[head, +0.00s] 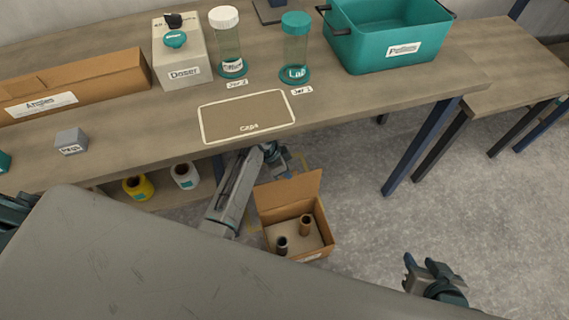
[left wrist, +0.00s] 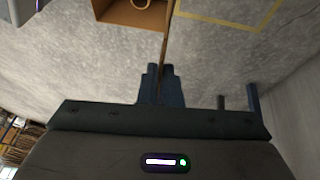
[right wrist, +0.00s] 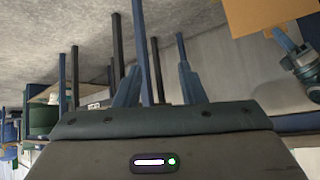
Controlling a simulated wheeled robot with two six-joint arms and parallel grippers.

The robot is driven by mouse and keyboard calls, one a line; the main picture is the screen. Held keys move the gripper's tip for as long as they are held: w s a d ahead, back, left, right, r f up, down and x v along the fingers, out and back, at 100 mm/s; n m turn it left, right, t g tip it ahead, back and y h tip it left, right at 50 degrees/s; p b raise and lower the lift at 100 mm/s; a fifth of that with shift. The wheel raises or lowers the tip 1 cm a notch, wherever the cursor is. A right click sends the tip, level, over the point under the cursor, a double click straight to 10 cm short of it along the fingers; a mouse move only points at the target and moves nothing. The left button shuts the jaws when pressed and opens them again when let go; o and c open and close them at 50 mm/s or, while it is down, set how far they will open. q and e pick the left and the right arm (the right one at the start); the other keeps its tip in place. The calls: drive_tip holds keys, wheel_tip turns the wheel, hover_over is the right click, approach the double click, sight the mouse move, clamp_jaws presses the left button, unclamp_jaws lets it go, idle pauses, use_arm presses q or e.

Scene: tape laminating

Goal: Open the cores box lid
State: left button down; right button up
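The cardboard cores box (head: 316,240) stands on the floor below the workbench. Its lid (head: 290,195) is raised at the far side, and two short cores, one dark (head: 282,243) and one brown (head: 305,226), show inside. My left gripper (head: 279,160) is at the lid's upper edge. In the left wrist view its fingers (left wrist: 160,85) are close together with the thin brown lid edge between them. My right gripper (head: 428,270) is open and empty, to the right of the box; its spread fingers (right wrist: 160,85) show in the right wrist view.
The workbench (head: 340,110) above holds a teal crate (head: 380,50), two jars, a doser box (head: 182,73) and an Angles box (head: 75,85). Yellow (head: 138,187) and white (head: 185,176) rolls sit on the lower shelf.

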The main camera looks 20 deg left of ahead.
use_arm(q)
drive_tip(key=shift+s+d, duration=0.15)
drive_tip(key=shift+s, duration=0.1)
use_arm(e)
drive_tip(key=shift+s+d+f+g, duration=0.1)
drive_tip(key=shift+s+f+g, duration=0.1)
drive_tip(key=shift+s+g, duration=0.35)
use_arm(q)
drive_tip(key=c, duration=1.6)
unclamp_jaws()
drive_tip(key=shift+c, duration=0.2)
